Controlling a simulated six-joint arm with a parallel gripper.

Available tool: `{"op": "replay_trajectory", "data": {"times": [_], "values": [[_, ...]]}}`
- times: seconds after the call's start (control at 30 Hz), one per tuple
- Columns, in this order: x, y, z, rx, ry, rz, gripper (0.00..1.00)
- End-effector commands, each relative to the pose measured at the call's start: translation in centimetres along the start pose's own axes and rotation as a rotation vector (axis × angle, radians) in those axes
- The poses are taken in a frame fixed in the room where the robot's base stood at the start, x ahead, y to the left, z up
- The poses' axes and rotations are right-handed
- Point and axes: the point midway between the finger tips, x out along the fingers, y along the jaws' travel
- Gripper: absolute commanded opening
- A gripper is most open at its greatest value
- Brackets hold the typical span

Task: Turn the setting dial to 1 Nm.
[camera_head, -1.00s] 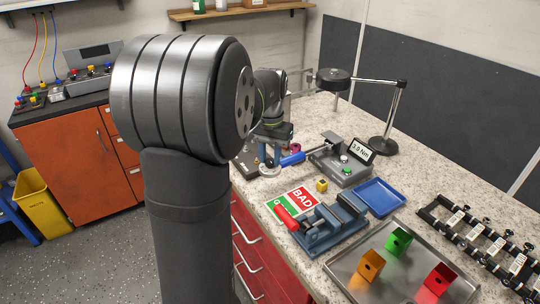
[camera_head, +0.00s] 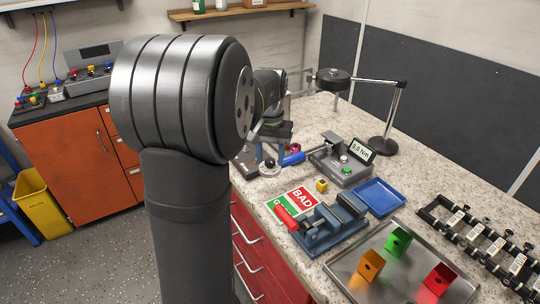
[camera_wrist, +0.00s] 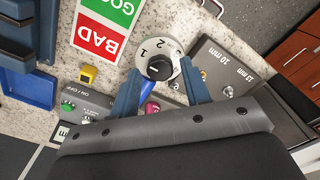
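The setting dial, a black knob on a pale round disc with numerals (camera_wrist: 157,67), is near the middle of the wrist view. The numerals 1 and 2 are readable. A light mark shows on the knob, but I cannot tell exactly which numeral it faces. The disc also shows in the head view (camera_head: 268,170). My gripper (camera_wrist: 160,72) has its two blue fingers on either side of the knob, with gaps visible, so it looks open. In the head view my arm partly hides it. The small display (camera_head: 360,148) seems to read 1.0 Nm.
The grey ON/OFF box (camera_head: 342,168), yellow block (camera_head: 321,185), GOOD/BAD card (camera_head: 297,200), vise (camera_head: 328,230) and blue tray (camera_head: 380,197) stand nearby. A lamp (camera_head: 385,146) rises behind.

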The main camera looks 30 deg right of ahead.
Motion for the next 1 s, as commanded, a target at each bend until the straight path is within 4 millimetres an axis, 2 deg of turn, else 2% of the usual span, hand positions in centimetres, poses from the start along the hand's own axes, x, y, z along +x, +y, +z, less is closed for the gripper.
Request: {"op": "replay_trajectory", "data": {"times": [0.3,0.47,0.57,1.0], "values": [[0.0,0.0,0.1,0.001,-0.002,0.0,0.49],[-1.3,0.0,0.0,0.001,-0.001,0.0,0.49],[-3.2,0.0,0.0,0.001,0.002,0.0,0.49],[-13.6,0.0,-0.1,0.001,0.002,0.0,0.49]]}}
